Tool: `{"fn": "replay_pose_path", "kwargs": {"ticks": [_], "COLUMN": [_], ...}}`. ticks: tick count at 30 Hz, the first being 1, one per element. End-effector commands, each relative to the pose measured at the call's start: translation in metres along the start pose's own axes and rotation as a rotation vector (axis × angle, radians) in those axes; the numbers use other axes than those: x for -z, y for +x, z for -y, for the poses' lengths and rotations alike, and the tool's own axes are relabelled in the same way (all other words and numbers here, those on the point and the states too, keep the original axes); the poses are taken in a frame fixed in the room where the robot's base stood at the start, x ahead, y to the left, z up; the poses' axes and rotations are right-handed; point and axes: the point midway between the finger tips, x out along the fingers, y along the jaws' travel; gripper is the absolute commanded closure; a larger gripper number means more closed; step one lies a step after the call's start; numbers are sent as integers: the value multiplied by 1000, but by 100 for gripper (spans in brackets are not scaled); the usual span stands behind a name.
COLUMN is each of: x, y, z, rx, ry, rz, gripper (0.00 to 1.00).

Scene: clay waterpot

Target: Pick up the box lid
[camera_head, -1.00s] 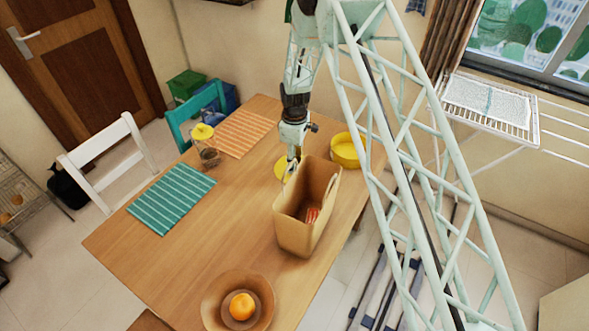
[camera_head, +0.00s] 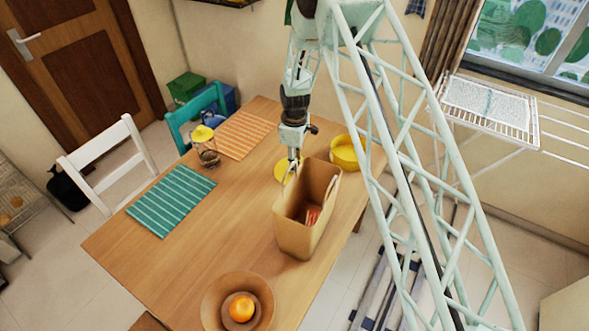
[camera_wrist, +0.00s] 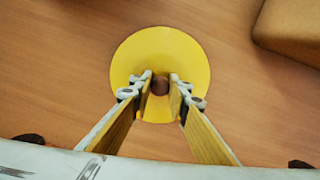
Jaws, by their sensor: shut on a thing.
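The box lid is a round yellow disc with a brown knob at its centre. In the wrist view the lid (camera_wrist: 185,58) fills the upper middle, above the wooden table. My gripper (camera_wrist: 160,88) is shut on the lid's knob, with one finger on each side of it. In the head view the lid (camera_head: 281,171) shows partly behind the gripper (camera_head: 293,172), just behind the tan basket. I cannot tell whether the lid touches the table.
The tan basket (camera_head: 293,233) stands close in front of the gripper, with a red item inside. A yellow round box (camera_head: 347,155) stands to the right.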

Motion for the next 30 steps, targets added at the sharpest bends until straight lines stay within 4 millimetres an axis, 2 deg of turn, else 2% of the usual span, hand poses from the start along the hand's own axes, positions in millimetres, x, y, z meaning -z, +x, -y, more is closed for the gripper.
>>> {"fn": "replay_pose_path", "kwargs": {"ticks": [11, 30], "x": [0, 0], "y": [-15, -88], "z": [0, 0], "rx": [-1, -1], "ry": [0, 0], "rz": [-1, 0], "gripper": [95, 95]}}
